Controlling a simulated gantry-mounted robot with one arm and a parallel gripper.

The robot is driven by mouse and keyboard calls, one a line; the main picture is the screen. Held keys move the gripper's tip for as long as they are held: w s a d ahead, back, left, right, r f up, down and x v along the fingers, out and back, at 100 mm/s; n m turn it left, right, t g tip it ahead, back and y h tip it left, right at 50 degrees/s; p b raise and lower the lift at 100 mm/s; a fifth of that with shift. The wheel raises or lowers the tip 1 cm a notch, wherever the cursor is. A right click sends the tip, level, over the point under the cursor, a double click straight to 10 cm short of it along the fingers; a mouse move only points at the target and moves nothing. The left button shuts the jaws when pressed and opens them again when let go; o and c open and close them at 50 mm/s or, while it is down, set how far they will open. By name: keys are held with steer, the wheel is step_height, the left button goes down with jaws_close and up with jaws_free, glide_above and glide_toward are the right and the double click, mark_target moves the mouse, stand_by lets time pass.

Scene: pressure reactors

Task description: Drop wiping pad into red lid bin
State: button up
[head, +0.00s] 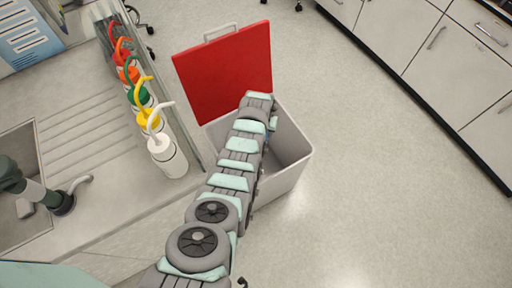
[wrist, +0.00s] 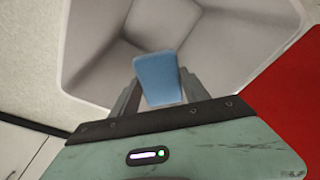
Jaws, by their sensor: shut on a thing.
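The bin stands on the floor beside the counter, with its red lid (head: 228,75) swung open and its grey-white body (head: 290,160) partly hidden behind my arm. In the wrist view the bin's inside (wrist: 200,45) fills most of the picture, and the red lid (wrist: 294,105) is at the right. My gripper (wrist: 157,90) is shut on the blue wiping pad (wrist: 158,78) and holds it over the open bin. In the head view my arm hides the fingers and nearly all of the pad.
Several wash bottles with coloured caps stand along the counter edge left of the bin, the nearest a white one (head: 167,155). A sink (head: 25,150) is at the far left. White cabinets (head: 440,60) line the right. The floor (head: 365,190) between is clear.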

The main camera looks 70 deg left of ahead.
steer(key=o, duration=1.4)
steer(key=shift+s+d+r+p, duration=0.2)
steer(key=shift+r+p, duration=0.25)
steer(key=shift+r, duration=1.35)
steer(key=shift+s+d+r+p, duration=0.2)
steer(key=shift+r+p, duration=0.2)
steer(key=shift+r, duration=1.35)
steer(key=shift+s+d+r+p, duration=0.2)
steer(key=shift+r+p, duration=0.25)
steer(key=shift+r, duration=1.35)
steer(key=shift+w, duration=0.1)
